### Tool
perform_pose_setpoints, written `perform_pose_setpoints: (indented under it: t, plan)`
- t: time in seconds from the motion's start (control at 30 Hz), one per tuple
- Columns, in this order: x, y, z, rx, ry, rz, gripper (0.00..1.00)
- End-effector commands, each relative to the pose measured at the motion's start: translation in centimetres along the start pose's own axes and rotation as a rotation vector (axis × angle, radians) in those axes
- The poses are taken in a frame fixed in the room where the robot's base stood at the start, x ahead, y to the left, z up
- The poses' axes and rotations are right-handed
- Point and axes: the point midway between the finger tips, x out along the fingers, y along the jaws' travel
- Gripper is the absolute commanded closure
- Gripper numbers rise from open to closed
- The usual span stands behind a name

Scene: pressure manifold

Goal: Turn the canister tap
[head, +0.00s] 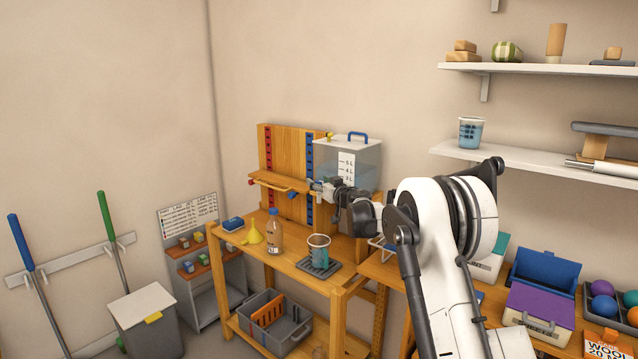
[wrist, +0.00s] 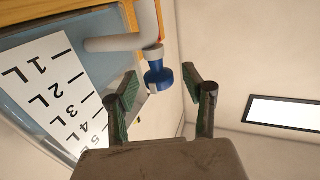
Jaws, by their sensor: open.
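The clear canister (head: 362,155) with a blue handle and litre scale stands on the wooden rack in the head view. Its wall and printed scale (wrist: 48,90) fill the left of the wrist view, tipped over. The tap's grey spout pipe (wrist: 112,43) and blue knob (wrist: 158,76) show at the top centre of the wrist view. My gripper (wrist: 162,84) is open and empty, its two fingers to either side of the knob in that picture; I cannot tell whether they touch it. In the head view my gripper (head: 324,189) is at the canister's lower front and largely hides the tap.
A beaker (head: 318,248) of blue liquid stands on a dark tray (head: 318,268) on the wooden bench below. A bottle (head: 274,235) and yellow funnel (head: 252,235) stand to its left. A wooden ledge (head: 278,181) is left of the gripper.

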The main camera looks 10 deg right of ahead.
Motion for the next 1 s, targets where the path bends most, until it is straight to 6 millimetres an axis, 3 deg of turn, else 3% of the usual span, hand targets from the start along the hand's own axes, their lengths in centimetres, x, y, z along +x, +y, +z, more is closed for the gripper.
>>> perform_pose_setpoints:
  t: [0.6, 0.8, 1.0]
  plan:
    - [-10.1, 0.0, 0.0, 0.000, 0.000, 0.000, 0.54]
    - [-11.5, 0.1, 0.0, 0.000, 0.000, 0.001, 0.54]
    - [-11.7, 0.0, 0.0, 0.000, 0.000, 0.000, 0.54]
